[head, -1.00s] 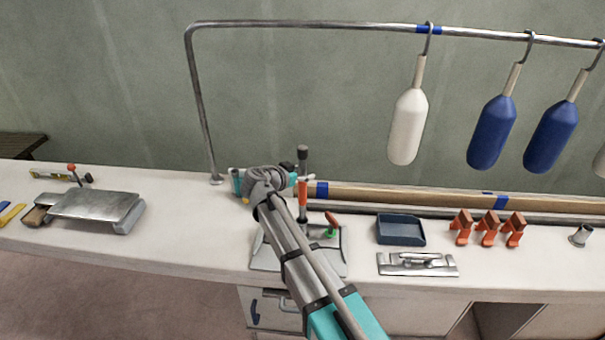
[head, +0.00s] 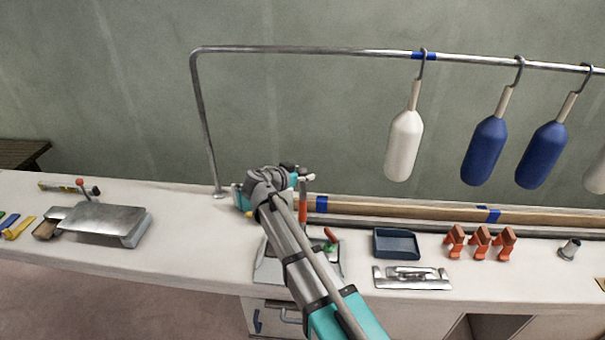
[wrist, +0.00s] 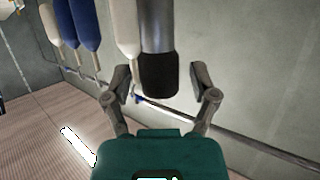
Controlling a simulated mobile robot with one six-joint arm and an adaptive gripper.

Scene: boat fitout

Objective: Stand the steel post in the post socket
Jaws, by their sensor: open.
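The steel post (wrist: 157,28), a grey cylinder with a black end, comes down from the top of the wrist view. Its black end lies between the two fingers of my gripper (wrist: 159,72). The fingers are spread, with a gap on each side. In the head view the post stands upright just beyond my wrist, with an orange part below; my arm partly hides it. A small flanged steel tube (head: 570,249), which looks like the post socket, stands at the bench's right end. Nothing is seen in it.
A dark blue tray (head: 396,244), orange clamps (head: 480,243) and a metal plate (head: 411,277) lie between my arm and the flanged tube. Fenders (head: 484,150) hang from a rail (head: 300,51) above. A steel-topped stand (head: 105,218) is at left.

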